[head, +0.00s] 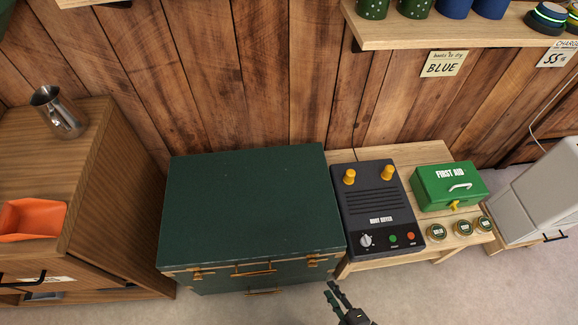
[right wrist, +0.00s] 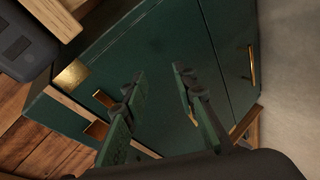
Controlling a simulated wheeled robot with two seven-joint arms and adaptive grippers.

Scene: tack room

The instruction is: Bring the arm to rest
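My right gripper (head: 331,289) shows at the bottom of the head view, in front of the lower right corner of the green trunk (head: 248,200). In the right wrist view its two fingers (right wrist: 158,80) stand apart with nothing between them, so it is open and empty. Beyond the fingers that view shows the front of the green trunk (right wrist: 185,40) with its brass fittings. I cannot tell the exact gap between fingers and trunk. My left gripper is not in view.
A wooden cabinet with an orange tray (head: 32,220) and a metal jug (head: 58,112) stands left. A low table right of the trunk holds a black boot dryer (head: 378,208), a green first aid box (head: 449,186) and small tins (head: 462,228). Floor (head: 420,290) in front is clear.

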